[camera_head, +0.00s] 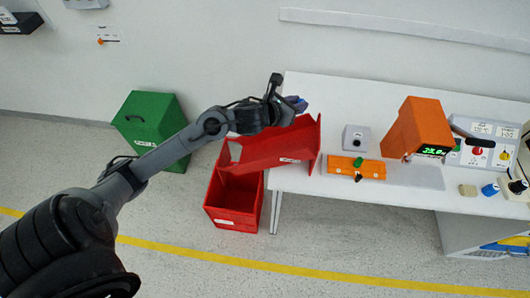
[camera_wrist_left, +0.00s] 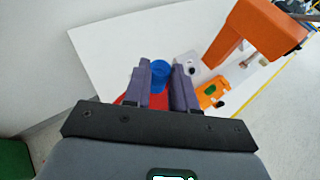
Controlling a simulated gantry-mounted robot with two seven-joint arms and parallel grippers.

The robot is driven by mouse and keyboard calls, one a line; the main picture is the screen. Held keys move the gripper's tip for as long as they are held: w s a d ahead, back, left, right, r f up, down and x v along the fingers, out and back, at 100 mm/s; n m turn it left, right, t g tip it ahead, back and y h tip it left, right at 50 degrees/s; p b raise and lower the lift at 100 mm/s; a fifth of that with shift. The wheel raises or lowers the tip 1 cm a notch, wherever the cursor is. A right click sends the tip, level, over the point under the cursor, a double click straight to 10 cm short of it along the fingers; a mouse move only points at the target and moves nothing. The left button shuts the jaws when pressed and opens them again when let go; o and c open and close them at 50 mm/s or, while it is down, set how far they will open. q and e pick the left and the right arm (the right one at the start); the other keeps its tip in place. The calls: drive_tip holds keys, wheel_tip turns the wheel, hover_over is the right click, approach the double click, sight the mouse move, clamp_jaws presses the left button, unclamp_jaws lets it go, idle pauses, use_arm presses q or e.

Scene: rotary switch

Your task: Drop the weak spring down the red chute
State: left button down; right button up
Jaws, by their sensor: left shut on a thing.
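My left gripper (camera_head: 297,103) is above the upper end of the red chute (camera_head: 270,147), at the table's left end. In the left wrist view my left gripper (camera_wrist_left: 158,80) is shut on a blue round part (camera_wrist_left: 160,70), held between its two grey-purple fingers. I cannot make out coils, so I cannot tell from its look whether it is the weak spring. The chute slopes down to the left, over a red bin (camera_head: 233,205) on the floor. Red also shows below the fingers in the wrist view. My right gripper is not in view.
On the white table (camera_head: 315,88) stand an orange machine (camera_head: 417,127) with a lit display, a grey box (camera_head: 356,138) and an orange fixture (camera_head: 345,165). A blue piece (camera_head: 490,189) and a beige piece (camera_head: 467,190) are at the right. A green bin (camera_head: 150,118) stands left.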

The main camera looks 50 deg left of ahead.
use_arm(q)
wheel_tip(320, 180, down, 7)
drive_tip(key=b, duration=0.4)
drive_tip(key=shift+s+a+r, duration=0.15)
drive_tip(key=shift+s+a, duration=0.1)
drive_tip(key=shift+a, duration=0.05)
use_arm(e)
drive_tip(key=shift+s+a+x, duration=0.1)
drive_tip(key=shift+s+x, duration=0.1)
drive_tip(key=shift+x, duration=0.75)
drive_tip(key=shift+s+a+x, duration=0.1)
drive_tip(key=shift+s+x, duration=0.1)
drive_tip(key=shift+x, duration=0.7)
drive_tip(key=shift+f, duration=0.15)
use_arm(q)
drive_tip(key=c, duration=0.8)
unclamp_jaws()
drive_tip(key=shift+c, duration=0.2)
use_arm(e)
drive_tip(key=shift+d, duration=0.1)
use_arm(q)
drive_tip(key=v, duration=1)
drive_tip(key=shift+s+r+p, duration=0.25)
drive_tip(key=shift+s+p, duration=0.05)
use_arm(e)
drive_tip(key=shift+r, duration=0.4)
